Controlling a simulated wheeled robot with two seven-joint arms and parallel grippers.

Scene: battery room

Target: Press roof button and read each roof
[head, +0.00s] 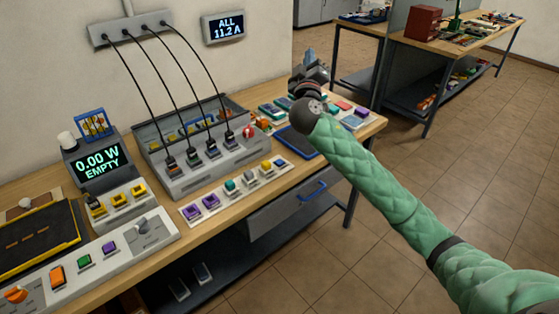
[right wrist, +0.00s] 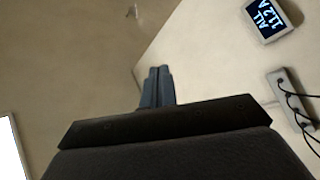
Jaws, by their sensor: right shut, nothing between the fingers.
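A white strip (head: 218,208) at the bench's front edge carries purple, teal, yellow and blue pieces. I cannot tell which piece is the roof button, and no part is clearly a roof. A wall display (head: 223,28) reads "ALL 11.2 A"; it also shows in the right wrist view (right wrist: 266,17). A bench display (head: 98,161) reads "0.00 W EMPTY". My right gripper (head: 316,68) is raised over the bench's right end, partly hidden by its wrist. In the right wrist view its fingers (right wrist: 158,86) are together and empty. My left gripper is out of view.
A grey box (head: 180,183) holds several plugs with black cables rising to a wall strip (head: 128,32). A panel (head: 120,262) with orange, green and purple buttons is at lower left. Another bench (head: 462,45) stands behind. The floor at right is clear.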

